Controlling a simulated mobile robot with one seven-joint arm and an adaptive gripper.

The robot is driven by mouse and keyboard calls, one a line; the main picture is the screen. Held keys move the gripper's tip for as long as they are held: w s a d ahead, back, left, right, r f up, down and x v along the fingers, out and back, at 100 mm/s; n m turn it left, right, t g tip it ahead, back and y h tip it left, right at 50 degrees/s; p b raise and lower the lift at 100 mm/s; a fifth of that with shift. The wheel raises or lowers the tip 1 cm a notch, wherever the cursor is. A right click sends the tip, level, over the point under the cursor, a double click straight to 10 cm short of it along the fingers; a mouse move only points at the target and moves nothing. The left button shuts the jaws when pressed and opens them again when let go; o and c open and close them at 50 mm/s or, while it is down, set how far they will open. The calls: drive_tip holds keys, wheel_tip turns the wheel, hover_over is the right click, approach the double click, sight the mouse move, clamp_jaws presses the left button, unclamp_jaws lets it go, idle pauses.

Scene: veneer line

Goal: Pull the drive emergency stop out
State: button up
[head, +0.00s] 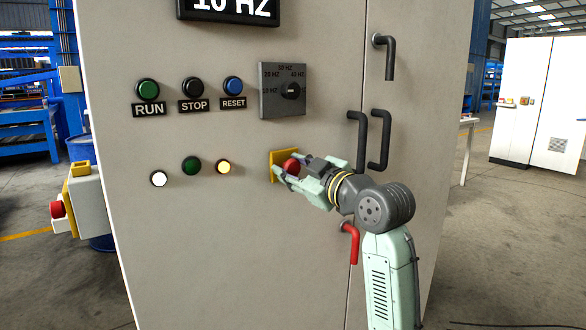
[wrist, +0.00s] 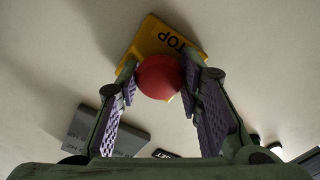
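The drive emergency stop is a red mushroom button (head: 291,165) on a yellow plate (head: 277,160), low on the grey cabinet front in the head view. In the wrist view the red button (wrist: 159,77) sits between my two fingertips, with the yellow plate (wrist: 158,38) marked "STOP" behind it. My gripper (head: 287,169) reaches in from the right. Its purple-padded fingers (wrist: 160,80) lie against both sides of the button, with no clear gap. The button's stem is hidden behind its head.
RUN, STOP and RESET buttons (head: 192,88) and a frequency dial (head: 283,90) are above on the cabinet. Lamps (head: 191,165) are to the left. Black door handles (head: 378,140) and a red-handled lever (head: 350,242) stick out near my arm. Another red button (head: 57,209) is on a box at far left.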

clamp_jaws()
idle(0.3)
drive_tip(key=shift+s+d+f+b, duration=0.1)
drive_tip(key=shift+s+d+b, duration=0.25)
drive_tip(key=shift+s, duration=0.1)
drive_tip(key=o, duration=0.6)
unclamp_jaws()
drive_tip(key=v, duration=1.2)
